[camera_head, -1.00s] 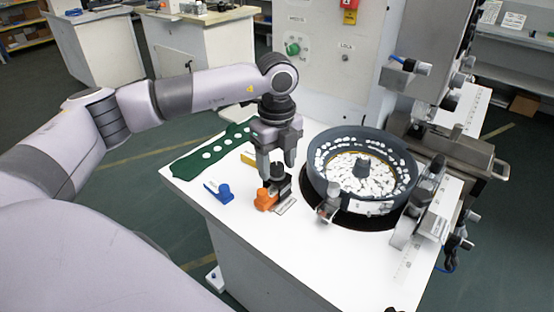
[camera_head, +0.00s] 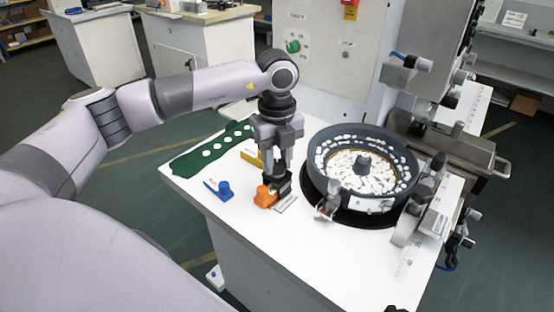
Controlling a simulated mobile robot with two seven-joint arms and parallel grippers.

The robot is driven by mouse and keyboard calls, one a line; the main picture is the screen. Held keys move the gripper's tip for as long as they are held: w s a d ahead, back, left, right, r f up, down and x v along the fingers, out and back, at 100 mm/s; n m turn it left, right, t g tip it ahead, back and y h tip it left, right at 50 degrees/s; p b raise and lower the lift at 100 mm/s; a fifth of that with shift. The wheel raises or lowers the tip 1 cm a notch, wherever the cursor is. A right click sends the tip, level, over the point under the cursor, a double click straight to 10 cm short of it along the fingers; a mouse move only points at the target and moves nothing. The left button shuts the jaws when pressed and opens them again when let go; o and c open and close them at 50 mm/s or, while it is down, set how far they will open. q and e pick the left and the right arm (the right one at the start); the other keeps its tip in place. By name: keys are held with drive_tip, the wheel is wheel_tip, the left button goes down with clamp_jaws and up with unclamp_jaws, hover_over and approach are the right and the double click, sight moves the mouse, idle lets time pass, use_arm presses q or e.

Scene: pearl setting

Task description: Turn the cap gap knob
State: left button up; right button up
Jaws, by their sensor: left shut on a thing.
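My left gripper (camera_head: 278,172) points down at the front part of the white table. It is shut on a black knob (camera_head: 281,186), which its fingers largely hide. An orange block with a knob (camera_head: 263,196) stands directly to the left of the black one. A blue block with a knob (camera_head: 222,190) stands further left, free of the gripper. Small labels lie by these blocks, but their words are too small to read, so I cannot tell which knob is named cap gap. My right gripper is not in view.
A round dark bowl feeder (camera_head: 318,178) with white pieces stands to the right of the gripper. A green strip with holes (camera_head: 190,164) and a yellow piece (camera_head: 250,157) lie behind left. A grey machine column (camera_head: 425,85) rises at right. The white table (camera_head: 300,255) is clear in front.

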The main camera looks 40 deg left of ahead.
use_arm(q)
drive_tip(key=m+b, duration=0.1)
drive_tip(key=m, duration=0.3)
drive_tip(key=shift+m, duration=0.3)
drive_tip(key=m+b, duration=0.1)
drive_tip(key=m, duration=0.2)
drive_tip(key=shift+m, duration=0.3)
drive_tip(key=m, duration=0.4)
drive_tip(key=shift+m+b, duration=0.3)
drive_tip(key=shift+b, duration=0.1)
drive_tip(key=m, duration=0.3)
drive_tip(key=shift+m+b, duration=0.3)
drive_tip(key=m, duration=0.4)
drive_tip(key=shift+b, duration=0.35)
drive_tip(key=m, duration=0.4)
drive_tip(key=m+b, duration=0.1)
drive_tip(key=m, duration=0.3)
drive_tip(key=shift+m, duration=2.3)
drive_tip(key=shift+r, duration=0.1)
